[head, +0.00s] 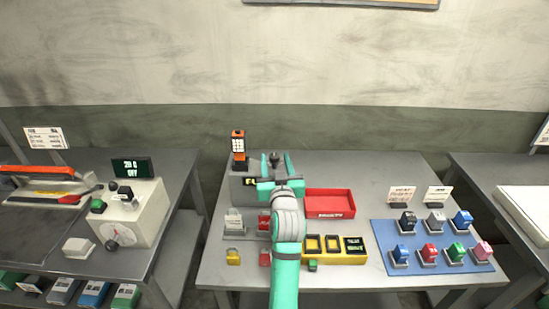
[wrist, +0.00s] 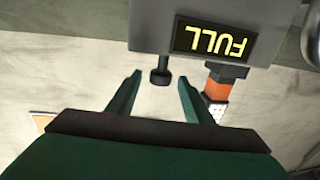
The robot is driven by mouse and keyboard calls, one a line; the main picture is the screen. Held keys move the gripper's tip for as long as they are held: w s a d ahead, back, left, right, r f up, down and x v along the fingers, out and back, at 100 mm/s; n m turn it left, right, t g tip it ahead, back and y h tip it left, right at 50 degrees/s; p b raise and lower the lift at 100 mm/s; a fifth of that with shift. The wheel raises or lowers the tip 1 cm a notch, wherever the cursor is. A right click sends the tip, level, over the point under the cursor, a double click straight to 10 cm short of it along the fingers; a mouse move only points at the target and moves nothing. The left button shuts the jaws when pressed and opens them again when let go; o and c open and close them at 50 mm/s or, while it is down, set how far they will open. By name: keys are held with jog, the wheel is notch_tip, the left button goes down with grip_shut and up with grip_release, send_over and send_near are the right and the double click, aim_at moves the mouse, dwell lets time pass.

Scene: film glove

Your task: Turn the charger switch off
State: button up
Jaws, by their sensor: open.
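The charger (head: 240,187) is a grey box at the back of the middle table, partly hidden behind my gripper. Its dark display reads FULL (wrist: 210,40) in yellow, upside down in the wrist view. The switch is a short black knob (wrist: 160,76) on a stem at the charger's edge; it also shows in the head view (head: 274,158). My gripper (wrist: 160,82) is open, with one green finger on either side of the knob and gaps between. I see no contact. It also shows in the head view (head: 276,166). An orange handheld device (head: 238,144) stands upright on the charger.
A red tray (head: 342,203) lies right of my arm. A yellow holder (head: 350,258) and small coloured blocks sit in front. A blue mat (head: 385,240) with several coloured blocks is at the right. The left table carries a grey machine (head: 145,205) with a dial.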

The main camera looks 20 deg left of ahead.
jog(key=shift+x, duration=1.25)
jog(key=c, duration=1.1)
jog(key=shift+o, duration=0.2)
jog(key=shift+n+y, duration=0.3)
jog(key=shift+y, duration=0.1)
jog(key=shift+w+d+n+g+y, duration=0.1)
jog(key=shift+n+g+y, duration=1)
jog(key=shift+y, duration=0.3)
jog(key=shift+n+g+y, duration=2.2)
jog(key=shift+g+y, duration=0.2)
jog(key=shift+g, duration=0.3)
jog(key=o, duration=1.1)
jog(key=shift+c, duration=0.2)
